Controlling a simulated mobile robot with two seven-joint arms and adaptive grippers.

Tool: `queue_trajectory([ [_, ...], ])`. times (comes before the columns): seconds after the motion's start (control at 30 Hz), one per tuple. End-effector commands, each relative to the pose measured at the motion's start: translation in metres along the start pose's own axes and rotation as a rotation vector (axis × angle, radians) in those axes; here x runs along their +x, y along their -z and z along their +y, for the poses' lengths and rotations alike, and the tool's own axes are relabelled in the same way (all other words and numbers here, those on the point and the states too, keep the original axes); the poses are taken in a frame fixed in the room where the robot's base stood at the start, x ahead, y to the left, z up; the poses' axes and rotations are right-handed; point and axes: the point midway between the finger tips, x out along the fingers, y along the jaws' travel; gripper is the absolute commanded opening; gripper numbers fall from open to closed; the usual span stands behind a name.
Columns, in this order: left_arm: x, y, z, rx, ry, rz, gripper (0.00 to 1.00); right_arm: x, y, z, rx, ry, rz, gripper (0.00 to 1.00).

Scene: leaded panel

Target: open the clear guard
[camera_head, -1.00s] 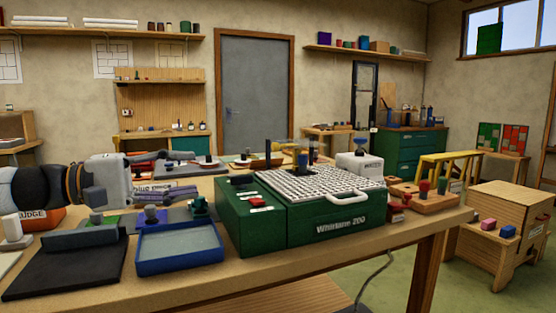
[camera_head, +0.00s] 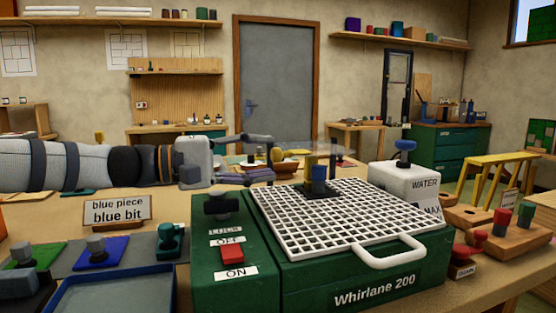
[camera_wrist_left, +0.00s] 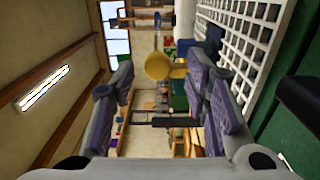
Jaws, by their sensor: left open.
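The green grinder marked "Whirlane 200" (camera_head: 362,288) stands in front of me with a white grid top (camera_head: 345,215). A faint see-through sheet, which looks like the clear guard (camera_head: 322,150), shows above the far part of the grid; its outline is hard to make out. A yellow knob (camera_head: 277,155) is at its left end. My left gripper (camera_head: 264,157) reaches in from the left, open, with its fingers pointing at the knob. In the left wrist view the yellow knob (camera_wrist_left: 158,66) shows ahead between the open fingers (camera_wrist_left: 165,95). My right gripper is out of view.
A white water tank (camera_head: 405,185) stands behind the grid's right side. A black knob (camera_head: 222,204) and a red switch (camera_head: 232,254) are on the grinder's left part.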

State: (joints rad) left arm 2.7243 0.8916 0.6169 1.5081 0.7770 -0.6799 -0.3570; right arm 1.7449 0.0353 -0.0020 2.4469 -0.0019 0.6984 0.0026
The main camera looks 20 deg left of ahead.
Motion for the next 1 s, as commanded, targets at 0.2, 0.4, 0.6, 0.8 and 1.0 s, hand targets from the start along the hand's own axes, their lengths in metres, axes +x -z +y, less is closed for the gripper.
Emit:
queue_trajectory([
  [0.2,0.03,-0.001,0.001,0.001,-0.001,-0.001,0.42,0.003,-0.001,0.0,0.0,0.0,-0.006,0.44],
  [0.4,0.034,0.0,0.002,0.002,-0.002,0.0,0.42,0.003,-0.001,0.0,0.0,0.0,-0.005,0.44],
  [0.6,0.034,-0.001,0.002,0.002,-0.002,0.0,0.17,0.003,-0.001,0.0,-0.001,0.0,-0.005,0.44],
  [0.8,0.033,-0.001,0.002,0.001,-0.002,0.0,0.0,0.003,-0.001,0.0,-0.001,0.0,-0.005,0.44],
  [1.0,0.035,0.002,0.003,-0.012,-0.002,0.0,0.0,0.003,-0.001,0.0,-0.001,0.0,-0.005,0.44],
])
